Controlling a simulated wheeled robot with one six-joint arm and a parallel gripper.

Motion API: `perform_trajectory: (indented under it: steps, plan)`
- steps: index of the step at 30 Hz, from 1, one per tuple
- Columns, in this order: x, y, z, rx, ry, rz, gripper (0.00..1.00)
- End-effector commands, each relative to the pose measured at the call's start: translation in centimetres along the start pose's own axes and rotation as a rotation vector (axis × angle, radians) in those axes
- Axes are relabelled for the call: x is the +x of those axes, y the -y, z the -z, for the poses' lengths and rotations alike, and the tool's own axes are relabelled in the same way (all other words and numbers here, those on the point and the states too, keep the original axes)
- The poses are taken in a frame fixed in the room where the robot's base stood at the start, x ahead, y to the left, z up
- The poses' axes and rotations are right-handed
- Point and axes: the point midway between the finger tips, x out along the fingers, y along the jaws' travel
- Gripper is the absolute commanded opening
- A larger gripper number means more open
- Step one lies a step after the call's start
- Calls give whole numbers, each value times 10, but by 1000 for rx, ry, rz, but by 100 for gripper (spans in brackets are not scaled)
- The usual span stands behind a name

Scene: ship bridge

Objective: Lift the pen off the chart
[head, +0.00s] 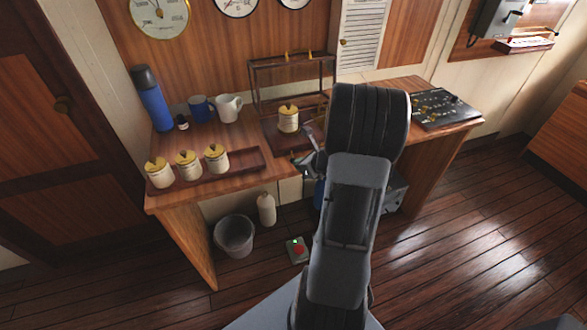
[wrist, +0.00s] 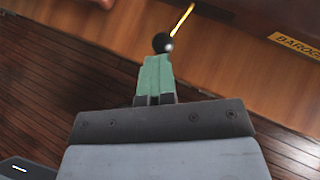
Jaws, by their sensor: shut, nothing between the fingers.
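My gripper (wrist: 154,65) has green fingers, shut and empty in the wrist view. Just beyond their tips is a black ball knob (wrist: 162,43) on a thin yellow rod (wrist: 182,19). I cannot tell whether the fingertips touch the knob. A label reading "BAROG" (wrist: 295,46) is on the wood to the right. In the head view, a dark open-framed case (head: 291,61) stands on the desk, with a cream drum with a yellow top (head: 288,121) in it. My arm hides part of the case's right side and most of the gripper. I cannot make out the pen or chart.
A tray (head: 240,168) with three similar drums lies at the desk's front left. A blue flask (head: 152,103), a blue mug (head: 201,107) and a white jug (head: 228,108) stand behind it. A control panel (head: 446,108) is at the right. A bucket (head: 234,236) stands on the floor.

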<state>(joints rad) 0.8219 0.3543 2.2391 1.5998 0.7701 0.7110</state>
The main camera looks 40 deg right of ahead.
Motion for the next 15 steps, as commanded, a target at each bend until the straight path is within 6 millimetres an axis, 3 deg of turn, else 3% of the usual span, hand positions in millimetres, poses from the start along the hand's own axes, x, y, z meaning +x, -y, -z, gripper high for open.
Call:
perform_trajectory:
  steps: [15]
  plan:
    - [1,12,-3,-2,1,2,0]
